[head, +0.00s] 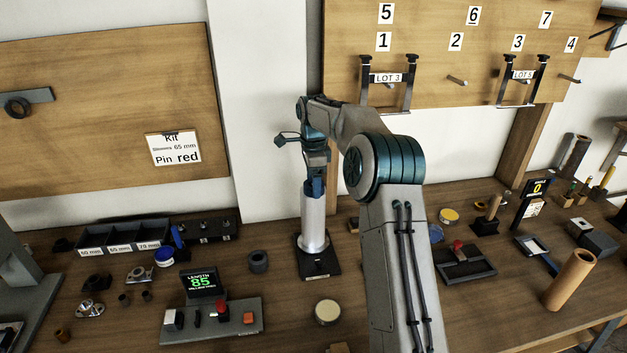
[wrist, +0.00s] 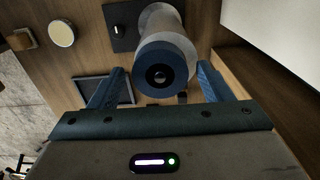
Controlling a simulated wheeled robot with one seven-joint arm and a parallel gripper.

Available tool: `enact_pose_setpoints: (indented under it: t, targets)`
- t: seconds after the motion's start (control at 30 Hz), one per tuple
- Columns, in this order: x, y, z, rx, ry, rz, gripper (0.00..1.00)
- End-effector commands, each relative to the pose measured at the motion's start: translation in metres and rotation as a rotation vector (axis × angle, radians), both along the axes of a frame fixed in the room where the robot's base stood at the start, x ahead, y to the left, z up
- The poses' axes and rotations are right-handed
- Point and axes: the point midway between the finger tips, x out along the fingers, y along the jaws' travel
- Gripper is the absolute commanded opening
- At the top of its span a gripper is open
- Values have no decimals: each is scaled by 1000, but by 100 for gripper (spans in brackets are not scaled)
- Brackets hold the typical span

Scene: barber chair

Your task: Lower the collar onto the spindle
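A silver cylinder (head: 313,220) stands upright on a black base (head: 320,265) in the head view, with a wider silver foot around its bottom. It looks like the spindle. In the wrist view the cylinder (wrist: 160,20) ends in a blue round end piece (wrist: 182,55) with a dark centre. I cannot tell whether this end piece is the collar. My gripper (head: 314,188) points down at the cylinder's top. In the wrist view its two blue fingers (wrist: 162,66) stand either side of the end, with a narrow gap showing at the left. The contact on the right is unclear.
A dark ring (head: 258,262) lies on the bench left of the base. A control box with a green "85" display (head: 203,283) stands in front-left. A round pale-topped tin (head: 327,312) stands in front. A brown tube (head: 571,280) stands at right. Compartment bins (head: 122,238) are back left.

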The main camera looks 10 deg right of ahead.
Motion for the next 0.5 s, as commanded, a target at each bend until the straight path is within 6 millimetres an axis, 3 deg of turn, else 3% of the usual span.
enact_pose_setpoints:
  t: [0.27, 0.37, 0.5]
  targets:
    - [0, 0, 2, 0, -1, 0, 72]
    - [1, 0, 10, 0, -4, -1, 72]
    - [1, 0, 35, 0, -6, -1, 72]
